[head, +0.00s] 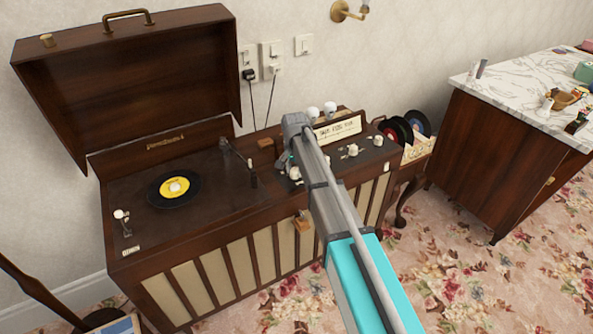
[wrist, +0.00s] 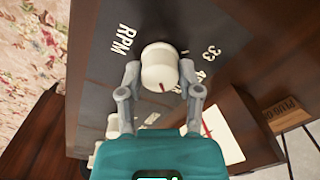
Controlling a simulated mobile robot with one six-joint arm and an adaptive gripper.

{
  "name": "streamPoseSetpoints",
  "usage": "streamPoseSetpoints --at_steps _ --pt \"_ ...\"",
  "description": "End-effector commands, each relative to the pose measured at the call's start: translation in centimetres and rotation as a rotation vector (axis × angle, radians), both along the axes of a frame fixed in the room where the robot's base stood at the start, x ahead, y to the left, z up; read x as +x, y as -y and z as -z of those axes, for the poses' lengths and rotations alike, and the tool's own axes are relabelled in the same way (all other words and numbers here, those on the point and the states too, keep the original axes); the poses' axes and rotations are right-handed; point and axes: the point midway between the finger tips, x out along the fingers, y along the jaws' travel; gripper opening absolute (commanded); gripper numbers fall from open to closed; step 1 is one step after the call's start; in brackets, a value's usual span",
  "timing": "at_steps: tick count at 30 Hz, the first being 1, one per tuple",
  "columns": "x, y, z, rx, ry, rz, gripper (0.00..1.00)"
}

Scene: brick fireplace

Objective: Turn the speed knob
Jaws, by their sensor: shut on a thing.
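The speed knob (wrist: 158,68) is a round cream knob with a short red mark on its lower part in the wrist view. It sits on a dark panel with "RPM" printed to its left and "33" to its right; more print beside it is partly covered by a finger. My gripper (wrist: 160,74) has one finger on each side of the knob and is shut on it. In the head view my arm reaches to the panel of the wooden record player (head: 190,238), and its wrist hides most of the gripper and this knob.
Other cream knobs (head: 351,150) stand in a row on the panel, right of my arm. A black record with a yellow label (head: 175,187) lies on the turntable at left, under a raised lid (head: 125,75). A marble-topped cabinet (head: 530,85) stands at right.

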Motion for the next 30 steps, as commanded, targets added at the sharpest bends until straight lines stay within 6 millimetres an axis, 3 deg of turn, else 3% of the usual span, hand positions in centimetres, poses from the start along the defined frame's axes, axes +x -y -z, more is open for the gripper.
streamPoseSetpoints --at_steps 1,3,4,17,30 --pt "0.0 -0.1 0.0 0.001 0.000 0.000 0.13" --pt "0.0 -0.1 0.0 0.001 0.000 0.000 0.00" --pt "-0.1 1.0 0.0 0.001 0.000 0.004 0.00" --pt "0.1 0.1 0.0 0.000 0.001 -0.073 0.00" --pt "0.1 0.0 0.0 0.001 0.001 -0.387 0.00"
